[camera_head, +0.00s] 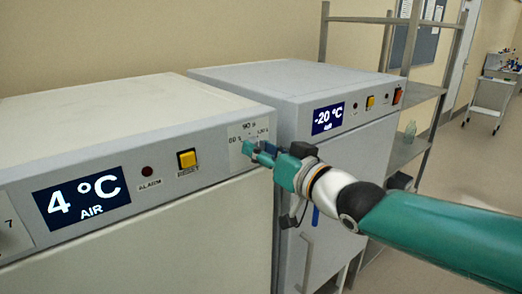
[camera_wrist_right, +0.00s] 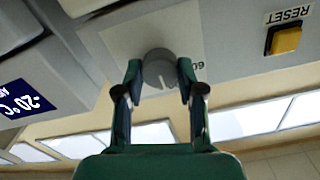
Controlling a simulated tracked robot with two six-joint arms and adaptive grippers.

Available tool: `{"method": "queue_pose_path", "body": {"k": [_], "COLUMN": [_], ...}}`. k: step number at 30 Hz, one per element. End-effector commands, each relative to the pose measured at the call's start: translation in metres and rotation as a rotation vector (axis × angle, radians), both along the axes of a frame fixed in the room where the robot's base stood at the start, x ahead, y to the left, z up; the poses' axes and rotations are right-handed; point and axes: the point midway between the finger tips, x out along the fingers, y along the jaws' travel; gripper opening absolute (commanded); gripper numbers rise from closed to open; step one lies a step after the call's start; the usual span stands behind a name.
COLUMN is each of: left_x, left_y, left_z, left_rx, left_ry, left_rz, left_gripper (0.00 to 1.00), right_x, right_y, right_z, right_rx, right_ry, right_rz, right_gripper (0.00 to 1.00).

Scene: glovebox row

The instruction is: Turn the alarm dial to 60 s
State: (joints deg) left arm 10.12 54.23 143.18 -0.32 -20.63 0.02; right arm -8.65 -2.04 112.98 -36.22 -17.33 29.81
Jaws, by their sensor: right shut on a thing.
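The alarm dial (camera_wrist_right: 160,67) is a round grey knob with a white mark near its lower edge in the right wrist view, where the picture is upside down. Part of a "60" label shows just right of it, behind a finger. My right gripper (camera_wrist_right: 160,75) has one finger on each side of the knob and is shut on it. In the head view the right gripper (camera_head: 257,150) covers the knob. The white scale plate (camera_head: 249,128) shows "90 s" at its top and other labels left and right. My left gripper is not in view.
The dial's cabinet has a "4 °C" display (camera_head: 82,195), a red alarm lamp (camera_head: 147,171) and a yellow reset button (camera_head: 187,158). A "-20 °C" cabinet (camera_head: 300,82) stands close to its right. A metal shelf (camera_head: 412,92) stands beyond it.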

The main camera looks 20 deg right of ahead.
Motion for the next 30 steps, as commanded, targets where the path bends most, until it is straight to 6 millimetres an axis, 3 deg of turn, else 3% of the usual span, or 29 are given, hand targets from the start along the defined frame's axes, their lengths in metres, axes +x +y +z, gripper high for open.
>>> {"method": "queue_pose_path", "body": {"k": [14, 30], "left_x": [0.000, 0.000], "left_y": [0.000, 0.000], "left_z": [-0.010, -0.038], "left_rx": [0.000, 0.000], "left_ry": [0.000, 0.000], "left_rz": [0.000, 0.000], "left_gripper": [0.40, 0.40], "right_x": [0.000, -0.001], "right_y": [0.000, 0.001], "right_z": [-0.001, -0.002], "right_rx": [-0.089, -0.515], "right_ry": [-0.034, -0.188], "right_rz": [-0.001, -0.001], "right_gripper": [0.03, 0.03]}}
